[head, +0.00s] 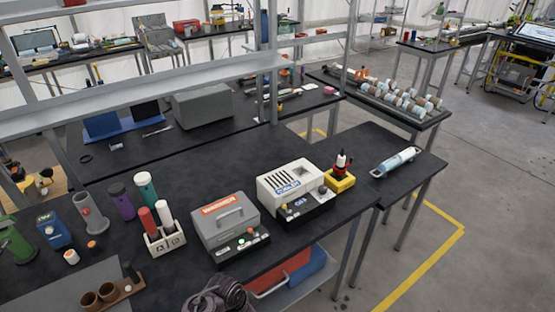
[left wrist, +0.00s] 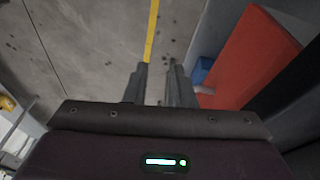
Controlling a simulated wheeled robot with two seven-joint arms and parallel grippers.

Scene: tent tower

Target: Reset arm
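My left gripper (left wrist: 158,75) shows in the left wrist view, its two grey fingers pointing down over the concrete floor. A narrow gap shows between the fingers, with nothing held in it. A dark, rounded part of one of my arms shows at the bottom edge of the head view, close to the bench front; its fingers are out of frame there. I cannot tell from the head view which arm it is. My right gripper is not in view.
A black workbench (head: 110,185) holds a grey toaster-like box (head: 228,225), a white device (head: 290,190), a two-bottle rack (head: 165,240) and several bottles. Below is a red bin (head: 285,272), also in the left wrist view (left wrist: 250,60). Floor at right (head: 480,200) is clear.

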